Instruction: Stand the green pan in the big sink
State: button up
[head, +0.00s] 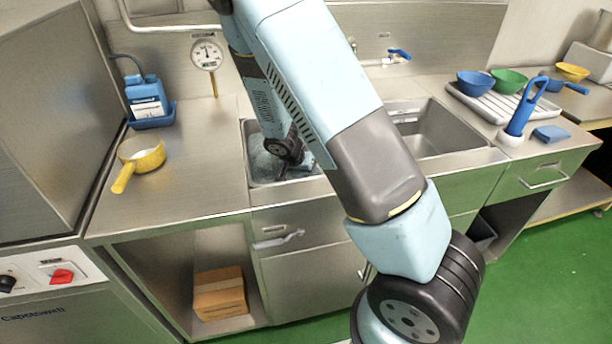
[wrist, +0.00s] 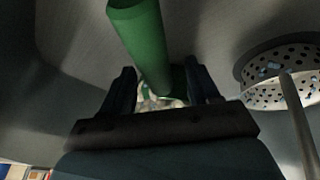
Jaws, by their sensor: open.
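In the wrist view, a green handle-like part (wrist: 140,40), which looks like the green pan's, slopes down toward the space between my fingers. The rest of the pan is mostly hidden, and I cannot pick the pan out in the head view. My gripper (wrist: 162,82) is open, its two fingers on either side of the lower end of the green part; I cannot tell whether they touch it. In the head view my arm reaches down into the left sink basin (head: 252,145), where my gripper is largely hidden. A right basin (head: 445,133) shows beyond the arm.
A perforated metal strainer (wrist: 282,88) is right of my fingers. On the counter are a yellow pan (head: 145,158), a blue bottle (head: 145,95), a drainer (head: 485,102) with bowls, and a blue brush (head: 522,112). A faucet (head: 398,55) stands behind the basins.

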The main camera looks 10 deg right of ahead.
jog(key=v, duration=1.3)
jog(key=shift+r, duration=0.35)
jog(key=shift+a+r, duration=0.1)
jog(key=s+d+r+n+t+y, duration=0.1)
jog(key=s+d+r, duration=0.2)
jog(key=s+r, duration=0.3)
jog(key=s+d+r+n+y, duration=0.2)
jog(key=s+d+r, duration=0.25)
jog(key=r, duration=0.45)
jog(key=s+d+r+n+t+y, duration=0.1)
jog(key=s+d+r, duration=0.2)
jog(key=s+r, duration=0.35)
jog(key=s+r+n+t, duration=0.1)
jog(key=s+r+n, duration=0.1)
jog(key=s+r, duration=0.3)
jog(key=shift+s+n, duration=0.3)
jog(key=shift+s, duration=0.9)
